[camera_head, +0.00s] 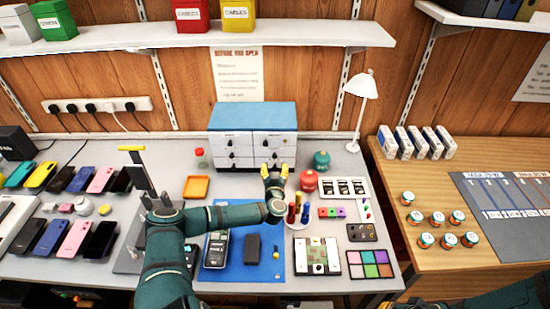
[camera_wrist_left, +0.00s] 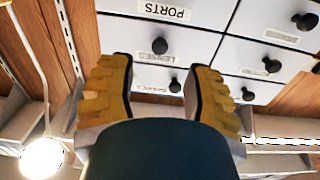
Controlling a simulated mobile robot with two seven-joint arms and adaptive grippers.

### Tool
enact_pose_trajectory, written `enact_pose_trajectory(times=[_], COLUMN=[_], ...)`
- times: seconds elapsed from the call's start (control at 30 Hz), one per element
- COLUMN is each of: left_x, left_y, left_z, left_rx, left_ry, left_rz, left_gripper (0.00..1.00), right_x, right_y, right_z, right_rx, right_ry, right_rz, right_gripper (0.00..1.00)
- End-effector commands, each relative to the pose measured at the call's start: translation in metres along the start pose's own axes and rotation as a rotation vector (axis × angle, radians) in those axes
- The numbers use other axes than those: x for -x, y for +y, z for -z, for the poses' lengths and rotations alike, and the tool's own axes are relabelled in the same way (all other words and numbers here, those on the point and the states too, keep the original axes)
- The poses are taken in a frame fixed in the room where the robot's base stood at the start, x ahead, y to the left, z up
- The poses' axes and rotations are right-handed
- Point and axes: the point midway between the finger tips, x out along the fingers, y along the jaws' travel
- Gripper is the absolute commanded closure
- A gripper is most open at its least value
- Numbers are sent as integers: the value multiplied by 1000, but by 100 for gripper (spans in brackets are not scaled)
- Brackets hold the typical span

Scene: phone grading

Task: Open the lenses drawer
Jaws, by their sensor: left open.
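A white drawer cabinet (camera_head: 252,145) with a blue top stands at the back of the desk, with two columns of drawers and dark round knobs. In the left wrist view, which is upside down, the lenses drawer (camera_wrist_left: 188,43) is labelled and has a dark knob (camera_wrist_left: 159,46). It looks shut. My left gripper (camera_head: 275,171) is open and empty in front of the cabinet's right column. In the wrist view its yellow fingers (camera_wrist_left: 160,66) point at the drawers, one on each side of the lenses knob in the picture. Only a yellow piece of my right gripper (camera_head: 385,305) shows at the bottom edge.
Red (camera_head: 308,180) and green (camera_head: 321,161) jars stand right of the left gripper, with a white lamp (camera_head: 364,95) behind. Screwdrivers (camera_head: 298,208) stand beside the gripper. A blue mat (camera_head: 270,270) holds a phone. An orange tray (camera_head: 196,187) lies left of the cabinet front.

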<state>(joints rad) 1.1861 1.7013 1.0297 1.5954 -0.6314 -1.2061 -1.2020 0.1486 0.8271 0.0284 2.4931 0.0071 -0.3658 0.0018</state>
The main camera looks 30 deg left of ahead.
Motion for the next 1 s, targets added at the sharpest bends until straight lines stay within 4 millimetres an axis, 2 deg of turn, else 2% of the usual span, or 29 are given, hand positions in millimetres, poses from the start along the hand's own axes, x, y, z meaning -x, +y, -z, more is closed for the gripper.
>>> enact_pose_trajectory(times=[0.1, 0.3, 0.5, 0.8, 0.83, 0.97, 1.0], left_x=[-24, -51, -63, -65, -65, -65, -65], left_y=[0, 0, 0, 0, 0, 0, 0], left_z=[-1, -1, 0, 0, 0, 0, 0], left_rx=[1, 1, 1, 1, 1, 1, 1], left_ry=[1, 0, 0, -1, 0, -1, -1], left_rz=[2, 1, 0, -1, -1, -1, -1], left_gripper=[50, 50, 50, 50, 54, 100, 100], right_x=[-3, -6, -8, -8, -8, -8, -8], right_y=[1, 2, 3, 3, 3, 3, 3], right_z=[0, -1, -1, -1, -1, -1, -1], right_rx=[0, 0, 0, 0, 0, 0, 0], right_ry=[0, 0, 0, 0, 0, 0, 0], right_rz=[-1, -1, -2, -2, -2, -2, -2], right_gripper=[100, 100, 100, 100, 100, 100, 100])
